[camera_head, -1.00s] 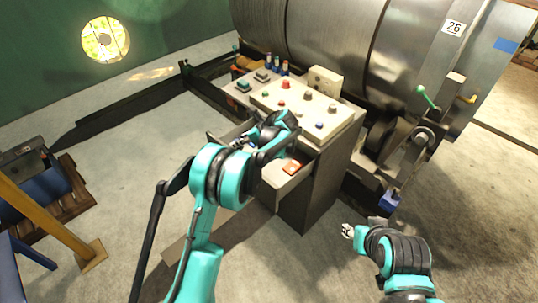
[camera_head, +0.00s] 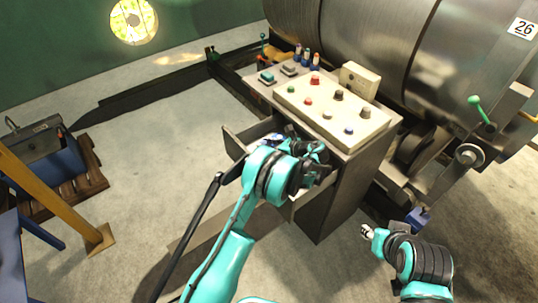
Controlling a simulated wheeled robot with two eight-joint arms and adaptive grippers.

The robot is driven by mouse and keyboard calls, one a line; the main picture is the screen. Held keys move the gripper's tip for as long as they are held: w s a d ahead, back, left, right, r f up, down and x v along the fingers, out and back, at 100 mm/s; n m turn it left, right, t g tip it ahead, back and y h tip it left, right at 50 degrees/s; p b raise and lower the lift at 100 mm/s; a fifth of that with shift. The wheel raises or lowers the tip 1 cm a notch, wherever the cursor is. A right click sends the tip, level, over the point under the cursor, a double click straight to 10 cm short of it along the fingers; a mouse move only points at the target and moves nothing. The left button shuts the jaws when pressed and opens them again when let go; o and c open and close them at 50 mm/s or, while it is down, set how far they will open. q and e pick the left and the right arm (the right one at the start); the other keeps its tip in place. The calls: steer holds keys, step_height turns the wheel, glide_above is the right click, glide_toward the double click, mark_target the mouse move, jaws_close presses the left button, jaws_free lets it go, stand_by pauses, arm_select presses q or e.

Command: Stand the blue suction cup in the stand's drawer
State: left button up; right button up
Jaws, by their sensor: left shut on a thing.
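The stand's drawer (camera_head: 236,143) is pulled out on the left side of the grey control stand (camera_head: 335,190). My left arm reaches across it, and its wrist hides much of the drawer's inside. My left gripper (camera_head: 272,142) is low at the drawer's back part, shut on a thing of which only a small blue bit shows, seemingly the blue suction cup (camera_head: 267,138). I cannot tell whether the cup touches the drawer floor. My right gripper (camera_head: 367,231) hangs empty over the floor right of the stand; its fingers are too small to judge.
The stand's top bears a button panel (camera_head: 332,112), a pale box (camera_head: 358,80) and several small coloured upright items (camera_head: 307,57) at the back. A big metal drum (camera_head: 370,40) stands behind. A yellow post (camera_head: 50,200) is at left. Floor between is clear.

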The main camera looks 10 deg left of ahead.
arm_select(q)
step_height(320, 180, down, 4)
steer(key=shift+f+b, duration=0.2)
steer(key=shift+b, duration=0.6)
steer(key=shift+r, duration=0.1)
steer(key=o, duration=1)
steer(key=shift+o, duration=0.2)
